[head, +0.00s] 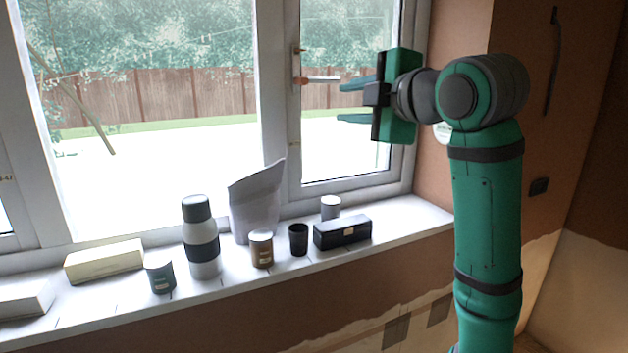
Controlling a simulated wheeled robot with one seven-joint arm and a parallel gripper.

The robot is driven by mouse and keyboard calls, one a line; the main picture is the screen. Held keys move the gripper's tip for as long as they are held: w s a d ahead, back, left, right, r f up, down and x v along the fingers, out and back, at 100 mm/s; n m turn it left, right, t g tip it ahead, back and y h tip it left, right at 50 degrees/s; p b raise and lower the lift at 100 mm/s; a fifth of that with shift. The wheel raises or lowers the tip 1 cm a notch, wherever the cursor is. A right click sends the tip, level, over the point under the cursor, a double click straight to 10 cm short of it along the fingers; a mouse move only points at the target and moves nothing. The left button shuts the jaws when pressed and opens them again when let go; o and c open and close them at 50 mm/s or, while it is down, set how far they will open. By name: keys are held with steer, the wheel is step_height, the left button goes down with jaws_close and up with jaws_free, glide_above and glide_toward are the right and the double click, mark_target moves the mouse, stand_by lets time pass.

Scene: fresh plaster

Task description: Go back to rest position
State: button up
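My gripper (342,102) is at the end of my green and black arm, in the upper right of the head view. It is raised in front of the right window pane, above the sill. Its two green fingers point left and stand apart, with nothing seen between them. My arm rises from the bottom right and bends at the top.

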steer(key=w+f+m+t, duration=0.1)
steer(key=w+f+m, duration=0.15)
steer(key=f, duration=0.75)
steer(key=w+f+m+t+h, duration=0.15)
steer(key=f+m, duration=0.25)
steer(key=f, duration=0.6)
steer(key=w+f+m+y, duration=0.1)
steer(key=w+f+m, duration=0.2)
steer(key=f, duration=0.7)
steer(key=s+a+f+m+h, duration=0.15)
steer(key=s+f+m, duration=0.3)
steer(key=f, duration=0.85)
steer(key=s+a+f+m+h, duration=0.1)
steer(key=s+f+m+h, duration=0.3)
steer(key=f, duration=0.8)
steer(key=s+a+f+m+g+h, duration=0.1)
steer(key=s+a+f+m, duration=0.1)
steer(key=s+f, duration=0.8)
steer(key=s+a+f+m, duration=0.1)
steer(key=s+f, duration=0.5)
steer(key=s, duration=0.8)
steer(key=s+a+r, duration=0.1)
steer(key=s+r, duration=0.2)
steer(key=s, duration=2)
steer(key=shift+s+g, duration=0.35)
steer(key=shift+g, duration=0.1)
